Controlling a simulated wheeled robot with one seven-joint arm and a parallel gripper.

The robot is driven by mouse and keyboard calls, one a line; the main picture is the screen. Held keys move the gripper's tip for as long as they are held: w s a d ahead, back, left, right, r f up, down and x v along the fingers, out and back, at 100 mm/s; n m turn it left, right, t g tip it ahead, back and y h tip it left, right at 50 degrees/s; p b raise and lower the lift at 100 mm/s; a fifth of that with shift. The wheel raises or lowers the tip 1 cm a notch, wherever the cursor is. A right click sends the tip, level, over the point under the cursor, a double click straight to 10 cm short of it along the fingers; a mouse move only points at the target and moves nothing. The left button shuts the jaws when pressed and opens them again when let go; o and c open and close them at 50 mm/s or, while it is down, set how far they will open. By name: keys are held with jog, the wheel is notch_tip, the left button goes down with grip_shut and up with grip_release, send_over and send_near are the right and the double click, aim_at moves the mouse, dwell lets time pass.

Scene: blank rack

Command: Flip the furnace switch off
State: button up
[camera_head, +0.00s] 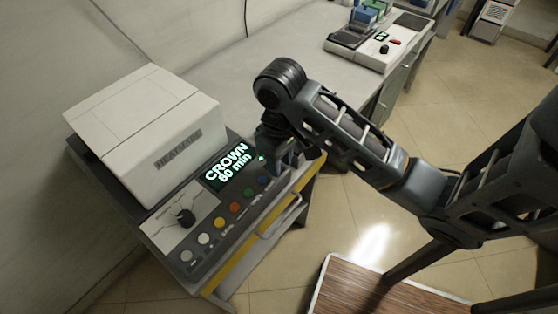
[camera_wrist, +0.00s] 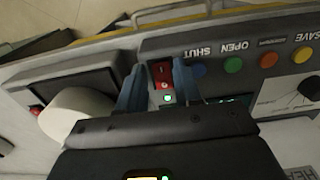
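The furnace (camera_head: 150,130) is a pale box on a dark base with a sloped control panel at the left. Its display reads "CROWN 60 min". In the wrist view a red rocker switch (camera_wrist: 162,73) sits on the panel, with a lit green lamp (camera_wrist: 167,98) beside it. My gripper (camera_head: 279,160) is over the right end of the panel and hides the switch in the head view. In the wrist view my gripper (camera_wrist: 158,70) has its two blue fingers apart, one on each side of the switch. Whether they touch the panel is unclear.
Coloured buttons (camera_head: 234,207) and a black dial (camera_head: 185,217) line the panel. A whitish rounded object (camera_wrist: 75,115) lies left of the fingers in the wrist view. Another device (camera_head: 380,45) stands farther along the bench (camera_head: 215,75). A brown wood-topped surface (camera_head: 365,290) is at the bottom.

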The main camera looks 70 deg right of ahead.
jog(key=shift+w+f, duration=0.1)
jog(key=shift+f, duration=0.3)
grip_shut()
dwell(0.4)
